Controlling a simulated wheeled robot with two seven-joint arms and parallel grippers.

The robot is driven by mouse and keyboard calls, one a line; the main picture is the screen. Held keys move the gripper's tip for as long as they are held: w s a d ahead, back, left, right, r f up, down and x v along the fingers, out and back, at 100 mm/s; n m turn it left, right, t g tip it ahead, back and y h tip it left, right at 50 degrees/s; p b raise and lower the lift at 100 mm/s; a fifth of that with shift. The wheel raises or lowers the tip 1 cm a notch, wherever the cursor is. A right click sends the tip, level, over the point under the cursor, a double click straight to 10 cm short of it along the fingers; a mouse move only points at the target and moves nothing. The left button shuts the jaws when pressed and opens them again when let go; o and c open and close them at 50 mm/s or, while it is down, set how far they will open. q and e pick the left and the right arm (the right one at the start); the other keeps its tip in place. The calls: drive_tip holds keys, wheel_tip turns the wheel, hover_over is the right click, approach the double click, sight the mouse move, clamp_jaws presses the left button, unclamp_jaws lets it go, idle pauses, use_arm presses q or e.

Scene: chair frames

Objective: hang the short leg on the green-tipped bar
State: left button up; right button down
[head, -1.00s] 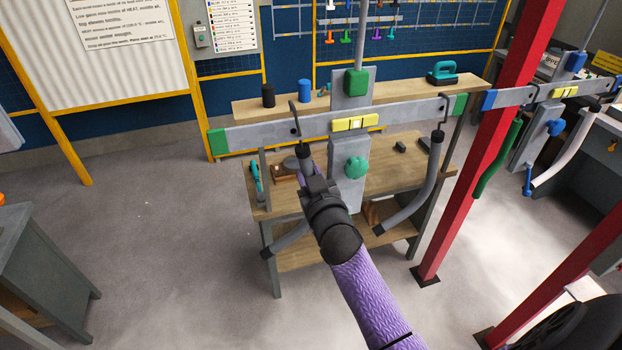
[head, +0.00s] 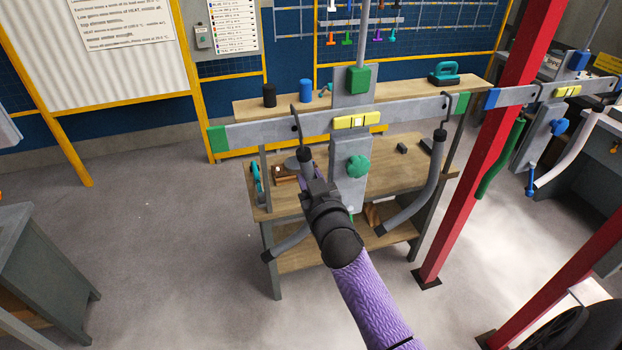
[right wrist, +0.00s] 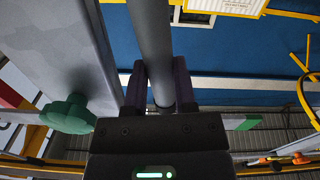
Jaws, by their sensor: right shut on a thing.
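The green-tipped bar (head: 250,133) spans the middle of the head view, with a yellow level (head: 356,121) at its centre. My right gripper (head: 309,178) is below its left half, shut on a grey leg (head: 287,243), taken as the short leg. The leg's middle is hidden behind my gripper. Its dark wire hook (head: 295,113) stands at the bar's left half; whether it bears on the bar, I cannot tell. In the right wrist view the grey tube (right wrist: 152,40) runs between the two fingers (right wrist: 160,85). My left gripper is not in view.
A curved grey leg (head: 429,185) hangs from the bar's right half. A green knob (head: 358,166) sits on the upright plate below the level. A wooden bench (head: 400,163) stands behind. A red post (head: 480,160) rises at the right.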

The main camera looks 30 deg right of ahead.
drive_tip(key=shift+f+b, duration=0.45)
drive_tip(key=shift+f, duration=0.1)
drive_tip(key=shift+c, duration=1.7)
unclamp_jaws()
drive_tip(key=p+v, duration=0.3)
drive_tip(key=v, duration=0.5)
drive_tip(key=shift+d, duration=0.1)
